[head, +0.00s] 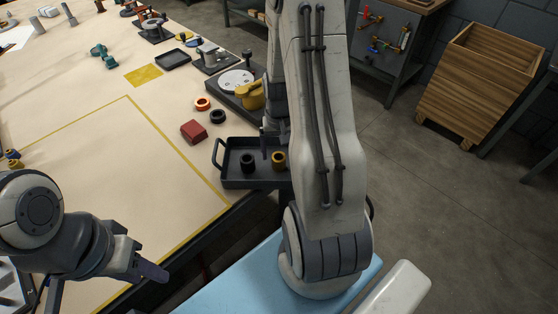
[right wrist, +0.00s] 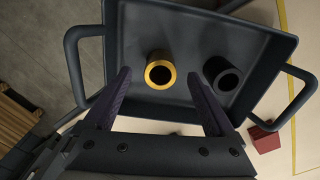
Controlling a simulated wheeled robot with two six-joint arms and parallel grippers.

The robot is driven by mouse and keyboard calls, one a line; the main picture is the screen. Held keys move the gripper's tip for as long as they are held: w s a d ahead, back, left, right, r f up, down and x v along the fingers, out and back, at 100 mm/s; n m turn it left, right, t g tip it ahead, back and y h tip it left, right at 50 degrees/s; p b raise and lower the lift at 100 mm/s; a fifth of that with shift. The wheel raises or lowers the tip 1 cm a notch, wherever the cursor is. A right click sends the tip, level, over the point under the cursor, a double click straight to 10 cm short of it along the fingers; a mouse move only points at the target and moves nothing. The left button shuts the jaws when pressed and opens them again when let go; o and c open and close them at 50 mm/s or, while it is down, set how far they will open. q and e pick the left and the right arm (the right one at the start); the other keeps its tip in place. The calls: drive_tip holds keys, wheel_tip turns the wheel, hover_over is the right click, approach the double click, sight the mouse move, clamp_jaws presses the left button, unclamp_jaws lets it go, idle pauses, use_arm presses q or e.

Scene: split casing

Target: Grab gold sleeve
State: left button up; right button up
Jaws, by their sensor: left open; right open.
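The gold sleeve (head: 279,160) stands in the dark tray (head: 234,178) near the table's right edge. In the right wrist view the gold sleeve (right wrist: 160,84) shows its round opening, and a black sleeve (right wrist: 222,76) is to its right. My right gripper (right wrist: 160,77) is open, its fingers apart to either side of the gold sleeve in that picture; I cannot tell the height gap. In the head view my right arm largely hides that gripper. My left gripper (head: 150,272) is open and empty at the lower left, far from the tray.
The tray has raised walls and loop handles. A red block (head: 193,131), an orange ring (head: 203,103) and a black ring (head: 218,116) lie beyond it. A fixture with a gold part (head: 250,95) stands farther back. The table middle is clear.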

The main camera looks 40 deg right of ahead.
sight(279, 157)
wheel_tip(279, 157, down, 3)
drive_tip(key=shift+w+f, duration=0.1)
drive_tip(key=shift+f, duration=0.05)
drive_tip(key=shift+c, duration=0.3)
clamp_jaws()
